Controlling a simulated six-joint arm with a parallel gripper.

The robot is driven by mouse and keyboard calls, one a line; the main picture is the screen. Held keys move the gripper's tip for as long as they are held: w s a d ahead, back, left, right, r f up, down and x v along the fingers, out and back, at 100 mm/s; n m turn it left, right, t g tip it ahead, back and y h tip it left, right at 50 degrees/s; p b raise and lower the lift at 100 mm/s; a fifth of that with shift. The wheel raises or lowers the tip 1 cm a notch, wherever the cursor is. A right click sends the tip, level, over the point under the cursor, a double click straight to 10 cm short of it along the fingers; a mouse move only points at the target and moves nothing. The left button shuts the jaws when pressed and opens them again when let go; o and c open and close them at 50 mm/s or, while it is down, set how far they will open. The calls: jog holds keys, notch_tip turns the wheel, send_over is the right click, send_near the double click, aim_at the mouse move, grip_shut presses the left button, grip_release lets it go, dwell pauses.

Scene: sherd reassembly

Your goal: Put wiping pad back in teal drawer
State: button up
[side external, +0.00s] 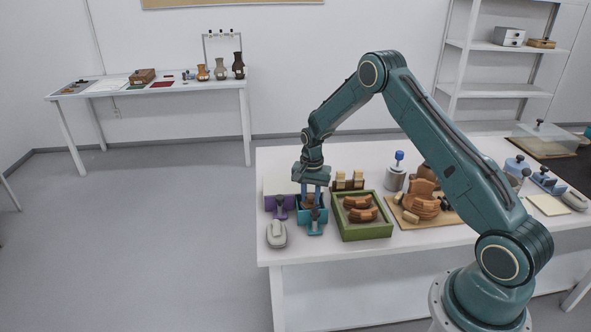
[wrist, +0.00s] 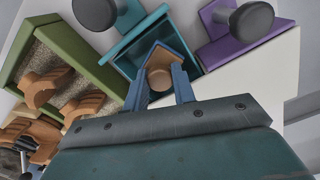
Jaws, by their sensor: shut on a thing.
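The wiping pad (wrist: 160,76), with a brown round part showing, is between the blue fingers of my gripper (wrist: 165,90). My gripper (side external: 311,199) is shut on it and points down over the teal drawer (side external: 318,217) in the side external view. The teal drawer (wrist: 120,52) is open, with a dark round knob on its front. The pad (side external: 309,199) shows only as a small brown patch between the fingers. It is at the drawer's opening; I cannot tell whether it touches the floor inside.
A purple drawer (side external: 288,203) stands left of the teal one. A green tray (side external: 365,232) holding brown sherds on grey filling is close on the right. A grey rounded device (side external: 276,234) lies in front left. A board with a partly built brown pot (side external: 424,205) is further right.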

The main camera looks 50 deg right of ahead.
aim_at(310, 196)
jog(key=shift+f, duration=0.8)
jog(key=shift+f, duration=0.1)
jog(key=o, duration=0.9)
jog(key=shift+o, duration=0.2)
notch_tip(310, 196, up, 11)
jog(key=shift+r, duration=0.6)
